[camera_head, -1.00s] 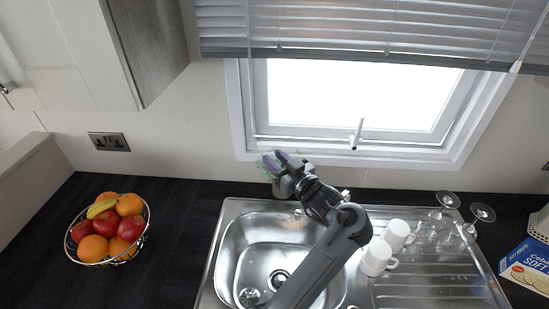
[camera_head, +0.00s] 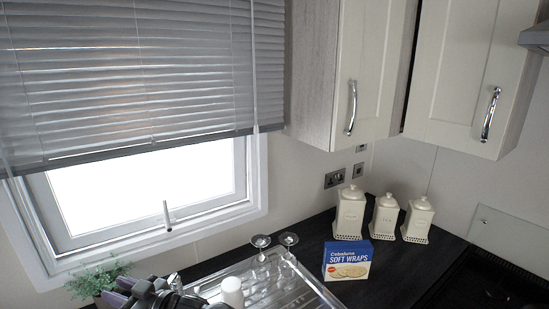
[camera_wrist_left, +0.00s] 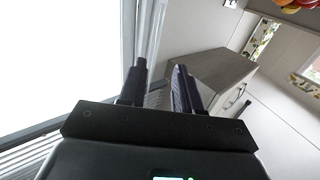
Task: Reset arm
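My left gripper (camera_head: 115,290) is at the bottom left of the head view, beside the green potted plant (camera_head: 97,279) below the window. In the left wrist view, the two dark fingers of my left gripper (camera_wrist_left: 160,75) stand apart with nothing between them. Only the end of my left arm shows at the lower edge of the head view. My right gripper is in neither view.
The sink drainer (camera_head: 262,285) has a white mug (camera_head: 232,291) and two upturned glasses (camera_head: 274,246) on it. A soft wraps box (camera_head: 347,261) and three cream canisters (camera_head: 385,217) stand on the dark counter. Wall cupboards (camera_head: 366,75) hang above.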

